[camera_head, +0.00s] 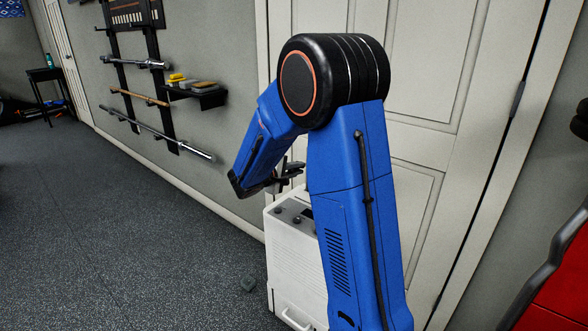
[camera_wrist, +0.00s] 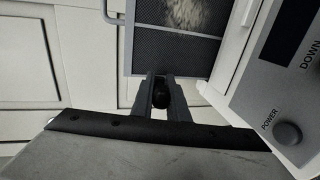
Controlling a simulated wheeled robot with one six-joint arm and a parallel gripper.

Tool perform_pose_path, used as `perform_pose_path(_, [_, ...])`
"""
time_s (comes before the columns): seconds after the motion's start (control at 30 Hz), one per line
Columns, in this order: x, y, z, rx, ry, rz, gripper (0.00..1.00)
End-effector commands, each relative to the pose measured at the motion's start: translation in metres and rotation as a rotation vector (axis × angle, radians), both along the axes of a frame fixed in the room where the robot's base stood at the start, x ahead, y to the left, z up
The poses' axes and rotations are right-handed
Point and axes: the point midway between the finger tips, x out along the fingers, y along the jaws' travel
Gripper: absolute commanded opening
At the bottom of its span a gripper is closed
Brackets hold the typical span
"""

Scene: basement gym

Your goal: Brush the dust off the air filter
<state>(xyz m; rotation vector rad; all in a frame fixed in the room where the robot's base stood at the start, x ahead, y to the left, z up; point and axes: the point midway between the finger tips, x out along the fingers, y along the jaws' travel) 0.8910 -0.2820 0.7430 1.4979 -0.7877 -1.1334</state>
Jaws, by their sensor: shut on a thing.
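The air filter (camera_wrist: 150,47) is a dark mesh panel in a thin grey frame, at the top of the wrist view. A pale, fuzzy dust patch (camera_wrist: 190,14) lies on its mesh. My gripper (camera_wrist: 160,88) is shut on a small dark rounded piece at the filter's near edge, which looks like its pull tab. In the head view my gripper (camera_head: 288,170) is just above the far left side of the white appliance (camera_head: 285,258), and the filter is hidden there. I cannot tell whether the filter is still partly in the appliance.
The appliance's control panel (camera_wrist: 268,105) is close on the right in the wrist view. A white door (camera_head: 425,60) stands behind. A wall shelf (camera_head: 205,98) holds a yellow item (camera_head: 177,79) and other small things. The floor (camera_head: 120,230) to the left is open.

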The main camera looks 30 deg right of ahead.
Motion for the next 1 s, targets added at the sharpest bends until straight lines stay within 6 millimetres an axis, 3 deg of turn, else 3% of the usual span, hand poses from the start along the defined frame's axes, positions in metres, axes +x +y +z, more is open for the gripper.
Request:
perform_pose_path(0.3, [-0.024,-0.008,0.000,-0.001,0.001,-0.006,0.00])
perform_pose_path(0.67, [-0.036,-0.011,0.000,0.000,0.000,-0.002,0.00])
perform_pose_path(1.0, [-0.058,-0.019,0.000,0.000,0.000,-0.002,0.00])
